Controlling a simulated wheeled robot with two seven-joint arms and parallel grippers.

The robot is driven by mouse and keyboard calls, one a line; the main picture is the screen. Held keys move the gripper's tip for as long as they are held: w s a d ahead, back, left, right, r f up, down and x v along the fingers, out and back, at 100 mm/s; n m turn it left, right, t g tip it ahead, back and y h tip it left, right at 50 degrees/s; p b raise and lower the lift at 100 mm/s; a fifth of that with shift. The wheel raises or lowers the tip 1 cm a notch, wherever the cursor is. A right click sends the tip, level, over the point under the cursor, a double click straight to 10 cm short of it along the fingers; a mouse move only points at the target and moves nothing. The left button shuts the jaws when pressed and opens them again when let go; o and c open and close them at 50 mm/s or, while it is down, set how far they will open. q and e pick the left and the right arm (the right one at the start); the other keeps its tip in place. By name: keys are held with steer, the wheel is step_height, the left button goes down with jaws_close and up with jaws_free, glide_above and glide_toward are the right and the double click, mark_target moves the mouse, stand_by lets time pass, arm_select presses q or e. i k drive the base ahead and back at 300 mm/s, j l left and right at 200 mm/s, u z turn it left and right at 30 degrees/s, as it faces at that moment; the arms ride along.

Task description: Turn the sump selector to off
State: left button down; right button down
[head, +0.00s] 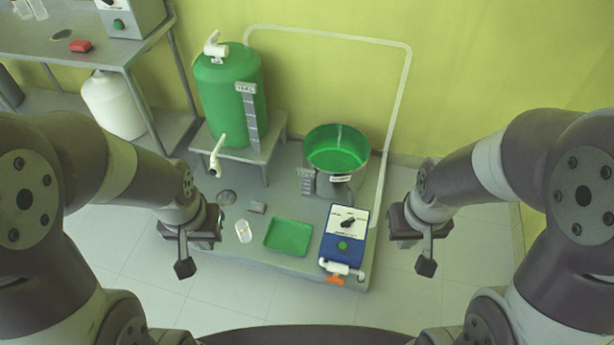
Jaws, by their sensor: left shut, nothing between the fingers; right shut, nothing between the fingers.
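A blue box (335,251) with a pale top panel stands at the front right of the low grey platform. A black selector knob (348,223) sits on that panel, above a green round button (343,245). The panel's lettering is too small to read, so I cannot tell which position the knob points to. My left gripper (184,268) is shut and empty, left of the platform's front. My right gripper (426,267) is shut and empty, right of the blue box and apart from it.
The platform (290,185) carries a green tank (222,98) on a stand, a green-lined pot (336,150), a green tray (288,237) and a small clear cup (243,231). An orange-handled valve (334,280) juts from the box's front. A white pipe (405,100) rises behind.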

mark_target(347, 224)
steer(key=i+j, duration=0.7)
steer(key=i, duration=0.25)
